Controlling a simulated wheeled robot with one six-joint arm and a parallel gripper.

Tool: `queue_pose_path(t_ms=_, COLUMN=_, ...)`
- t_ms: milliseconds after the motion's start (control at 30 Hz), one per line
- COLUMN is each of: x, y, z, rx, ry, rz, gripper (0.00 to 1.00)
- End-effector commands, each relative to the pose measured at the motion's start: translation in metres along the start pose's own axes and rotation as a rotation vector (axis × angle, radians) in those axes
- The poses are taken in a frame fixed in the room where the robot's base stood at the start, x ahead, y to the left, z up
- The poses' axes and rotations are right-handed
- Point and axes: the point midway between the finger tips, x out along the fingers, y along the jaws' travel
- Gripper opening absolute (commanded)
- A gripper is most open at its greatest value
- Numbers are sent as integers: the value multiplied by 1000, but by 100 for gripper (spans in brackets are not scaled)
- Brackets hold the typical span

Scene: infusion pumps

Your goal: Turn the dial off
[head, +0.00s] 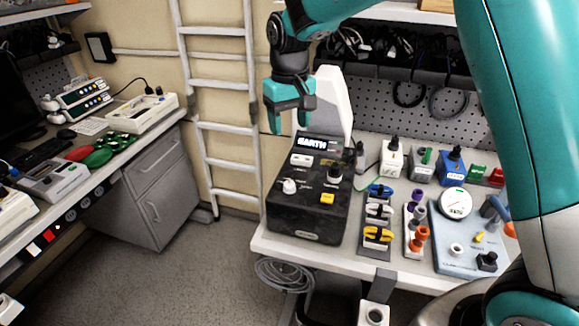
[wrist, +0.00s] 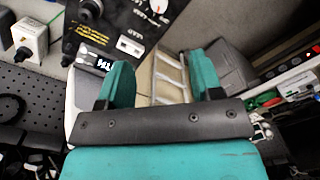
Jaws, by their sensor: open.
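A black control box (head: 307,215) stands at the left end of the right-hand bench. On its sloped top are a white dial (head: 289,186), a dark knob (head: 334,174) and a yellow button (head: 327,198). The task's dial cannot be told for certain from these. My gripper (head: 291,114) hangs above the back of the box, apart from it, open and empty. In the wrist view its two teal fingers (wrist: 160,68) are spread, and the white dial (wrist: 158,5) shows at the top edge, cut off.
A white upright panel (head: 332,95) stands behind the box, close to my gripper. Coloured clips (head: 377,213) and a blue gauge panel (head: 455,245) stand to the right. A ladder (head: 219,90) leans at the wall. Open floor (head: 185,275) lies to the left.

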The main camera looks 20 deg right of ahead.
Motion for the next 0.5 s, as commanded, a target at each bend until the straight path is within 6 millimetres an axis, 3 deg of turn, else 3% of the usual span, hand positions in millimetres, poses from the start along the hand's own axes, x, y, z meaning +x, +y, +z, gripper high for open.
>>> queue_pose_path(t_ms=167, x=18, y=2, z=-3, rx=9, ry=-7, rz=5, gripper=59)
queue_pose_path(t_ms=500, x=91, y=2, z=-2, rx=8, ry=-8, rz=4, gripper=59)
